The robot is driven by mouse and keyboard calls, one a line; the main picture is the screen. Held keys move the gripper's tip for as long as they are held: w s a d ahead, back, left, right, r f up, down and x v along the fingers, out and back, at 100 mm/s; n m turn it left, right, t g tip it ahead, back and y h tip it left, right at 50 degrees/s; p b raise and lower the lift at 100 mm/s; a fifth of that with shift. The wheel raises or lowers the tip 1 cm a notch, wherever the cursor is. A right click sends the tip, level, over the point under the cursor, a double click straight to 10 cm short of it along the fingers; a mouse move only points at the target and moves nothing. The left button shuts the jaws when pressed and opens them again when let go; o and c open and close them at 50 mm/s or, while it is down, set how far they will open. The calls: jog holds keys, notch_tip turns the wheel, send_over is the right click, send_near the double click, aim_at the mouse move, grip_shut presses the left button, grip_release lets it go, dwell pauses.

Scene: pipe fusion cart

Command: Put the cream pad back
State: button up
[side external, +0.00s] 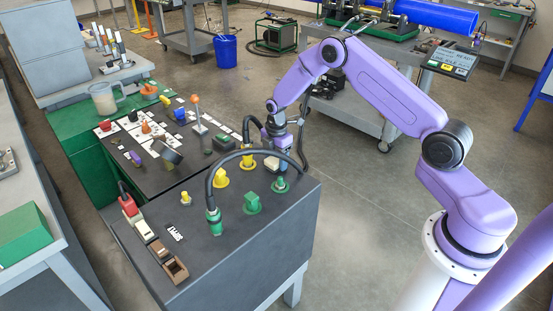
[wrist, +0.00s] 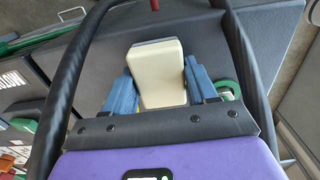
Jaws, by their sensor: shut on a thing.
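The cream pad (wrist: 160,75) is a pale block with rounded corners and a grey edge along its far side. In the wrist view it sits between the two blue fingers of my gripper (wrist: 161,85), which is shut on it. In the side view my gripper (side external: 276,150) is low over the back right part of the dark cart top, and a small part of the cream pad (side external: 262,160) shows beside it. I cannot tell whether the pad touches the cart top.
A black cable (wrist: 71,90) arches around my gripper. In the side view, yellow fittings (side external: 220,177), a green fitting (side external: 280,185) and a green plug (side external: 214,222) stand close by. A board with several small items lies behind left.

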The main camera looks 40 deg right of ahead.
aim_at(277, 158)
jog(key=shift+f, duration=0.1)
jog(key=o, duration=0.9)
jog(key=shift+o, duration=0.2)
notch_tip(277, 158, up, 11)
jog(key=s+a+r+m, duration=0.1)
jog(key=s+a+r, duration=0.6)
jog(key=a, duration=0.1)
jog(key=s+a+r+m, duration=0.1)
jog(key=s+a+r, duration=0.2)
jog(key=s, duration=0.8)
jog(key=s+a+r+m, duration=0.2)
jog(key=s+a+r, duration=0.1)
jog(key=s, duration=0.8)
jog(key=s+d+m, duration=0.1)
jog(key=s+d, duration=0.2)
jog(key=s, duration=0.8)
jog(key=shift+s+d, duration=0.2)
jog(key=shift+d, duration=0.1)
